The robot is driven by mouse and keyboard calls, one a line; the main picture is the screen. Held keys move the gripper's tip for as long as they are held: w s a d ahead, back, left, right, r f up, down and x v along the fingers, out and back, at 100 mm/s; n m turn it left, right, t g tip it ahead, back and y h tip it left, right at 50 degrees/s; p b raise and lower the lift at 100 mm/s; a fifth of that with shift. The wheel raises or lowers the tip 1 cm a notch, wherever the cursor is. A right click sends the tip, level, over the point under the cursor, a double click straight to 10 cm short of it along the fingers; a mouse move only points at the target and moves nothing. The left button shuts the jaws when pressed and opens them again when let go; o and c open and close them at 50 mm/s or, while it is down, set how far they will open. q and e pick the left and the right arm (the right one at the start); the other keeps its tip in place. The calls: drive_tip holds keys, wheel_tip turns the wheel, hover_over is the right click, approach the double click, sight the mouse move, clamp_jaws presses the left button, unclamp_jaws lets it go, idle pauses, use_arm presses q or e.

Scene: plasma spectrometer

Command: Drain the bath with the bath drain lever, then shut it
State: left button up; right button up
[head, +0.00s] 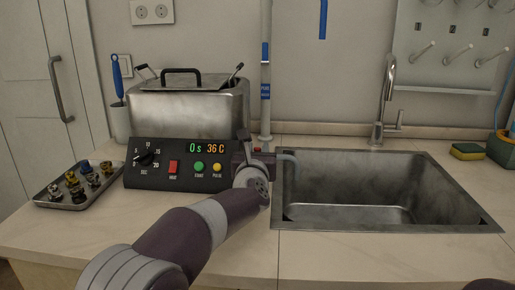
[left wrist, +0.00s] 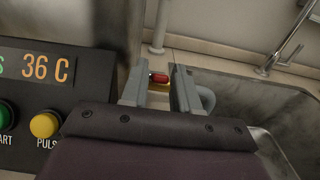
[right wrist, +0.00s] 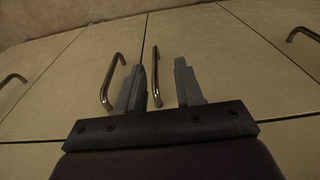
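The steel bath (head: 185,112) stands on the counter with its lid on, behind a black panel (head: 135,172) showing "0 s" and "36 C". The bath drain lever (left wrist: 158,77) shows a red grip, with a yellow part below it. My left gripper (head: 262,153) is at the bath's right front corner. In the left wrist view its fingers (left wrist: 159,90) are apart, with the red grip showing between them; I cannot tell whether they touch it. A grey drain pipe (head: 288,157) bends over the sink's edge. My right gripper (right wrist: 157,85) is open and empty, facing cabinet doors.
The steel sink (head: 400,226) is right of the bath and looks empty, with a tap (head: 387,95) behind it. A tray of small metal parts (head: 45,196) lies at left. A sponge (head: 467,150) is at right. Cabinet handles (right wrist: 113,80) are ahead of my right gripper.

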use_arm(q)
drive_tip(key=shift+w, duration=0.5)
drive_tip(key=shift+c, duration=0.3)
